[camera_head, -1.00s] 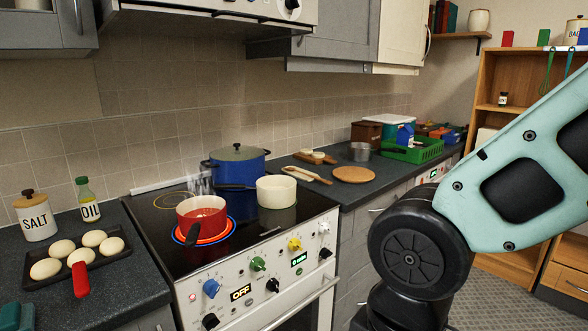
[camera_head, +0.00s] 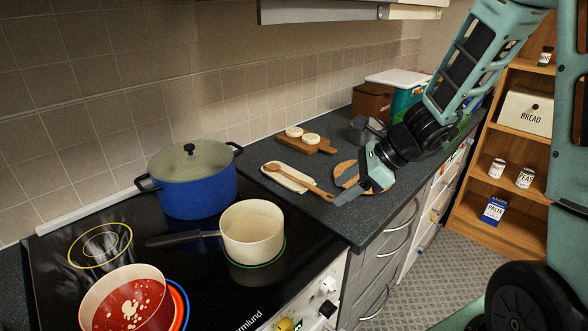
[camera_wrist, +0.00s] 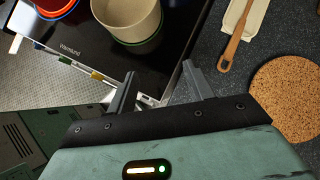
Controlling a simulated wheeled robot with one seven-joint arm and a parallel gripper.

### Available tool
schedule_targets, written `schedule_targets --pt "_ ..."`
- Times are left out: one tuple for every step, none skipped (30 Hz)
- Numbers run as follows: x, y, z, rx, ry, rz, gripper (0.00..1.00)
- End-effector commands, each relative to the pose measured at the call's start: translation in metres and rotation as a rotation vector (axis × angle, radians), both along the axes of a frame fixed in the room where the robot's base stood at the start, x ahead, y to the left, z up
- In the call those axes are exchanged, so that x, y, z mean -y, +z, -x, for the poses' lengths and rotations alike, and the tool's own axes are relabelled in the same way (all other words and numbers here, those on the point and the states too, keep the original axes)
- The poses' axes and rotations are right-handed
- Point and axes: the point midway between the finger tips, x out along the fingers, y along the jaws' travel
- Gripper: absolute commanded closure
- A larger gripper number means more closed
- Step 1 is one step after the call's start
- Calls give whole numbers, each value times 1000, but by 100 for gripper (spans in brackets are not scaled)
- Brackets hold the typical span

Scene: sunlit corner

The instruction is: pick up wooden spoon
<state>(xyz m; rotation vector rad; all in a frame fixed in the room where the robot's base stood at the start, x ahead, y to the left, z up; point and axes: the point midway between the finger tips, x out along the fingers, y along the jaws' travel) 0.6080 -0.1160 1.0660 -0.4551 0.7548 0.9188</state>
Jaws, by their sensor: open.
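The wooden spoon (camera_head: 304,183) lies on a cream spoon rest (camera_head: 290,180) on the dark counter, right of the stove. Its handle reaches past the rest toward the counter's front edge. In the wrist view the spoon's handle (camera_wrist: 233,48) shows at the upper right, with its bowl end out of frame. My gripper (camera_head: 356,176) is over the counter near the front edge, right of the spoon's handle end and apart from it. In the wrist view my gripper (camera_wrist: 160,85) is open with nothing between its fingers.
A round cork mat (camera_head: 345,170) is partly hidden behind my gripper. A cutting board (camera_head: 307,146) with pale round pieces lies behind the spoon. A blue pot (camera_head: 190,190), a cream saucepan (camera_head: 252,232) and a red pot (camera_head: 125,305) stand on the stove at the left.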

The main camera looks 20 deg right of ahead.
Motion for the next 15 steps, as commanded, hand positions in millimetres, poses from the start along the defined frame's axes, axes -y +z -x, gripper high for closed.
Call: schedule_targets --pt "31 5 -9 -29 -163 -50 48" --pt "46 5 -13 -42 -248 -78 48" --pt "64 5 -17 -57 -349 -112 48" --pt "76 5 -19 -66 -410 -133 48" --pt "86 4 -20 -73 -465 -152 48" --pt "97 3 -21 -80 -521 -173 48" --pt "103 3 -22 -84 -555 -184 48" --pt "108 2 -23 -86 -581 -194 48" --pt "111 0 -25 -90 -604 -202 48" --pt "112 -3 -27 -91 -615 -207 48" --pt "112 -5 -29 -92 -620 -209 48" --pt "110 -10 -33 -93 -622 -209 48" --pt "107 -14 -36 -94 -620 -210 48" --pt "104 -18 -39 -95 -618 -210 48" --pt "101 -24 -44 -95 -618 -210 48"
